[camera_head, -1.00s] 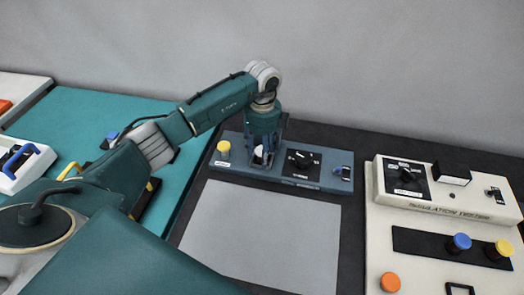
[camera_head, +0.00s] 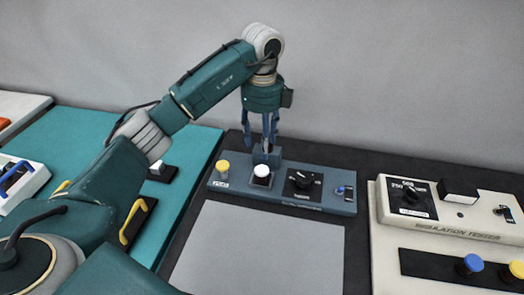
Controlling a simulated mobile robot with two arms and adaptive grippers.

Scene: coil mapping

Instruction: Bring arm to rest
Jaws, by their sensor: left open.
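My left arm comes in from the left and bends down at the wrist. Its gripper (camera_head: 269,143) points down, open and empty, just above and behind the white button (camera_head: 262,171) on the blue-grey control box (camera_head: 330,202). The box also has a yellow knob (camera_head: 223,167) at its left, a black dial (camera_head: 302,180) and a small blue-and-black switch (camera_head: 345,190) at its right. I cannot tell whether the fingertips touch the dark block behind the white button. My right gripper is not in view.
A cream insulation tester (camera_head: 455,227) with a dial, blue and yellow knobs stands at the right. A blank grey sheet (camera_head: 258,252) lies in front of the control box. A teal mat (camera_head: 70,135) with a blue-handled white item (camera_head: 18,178) and a yellow handle (camera_head: 135,222) is at the left.

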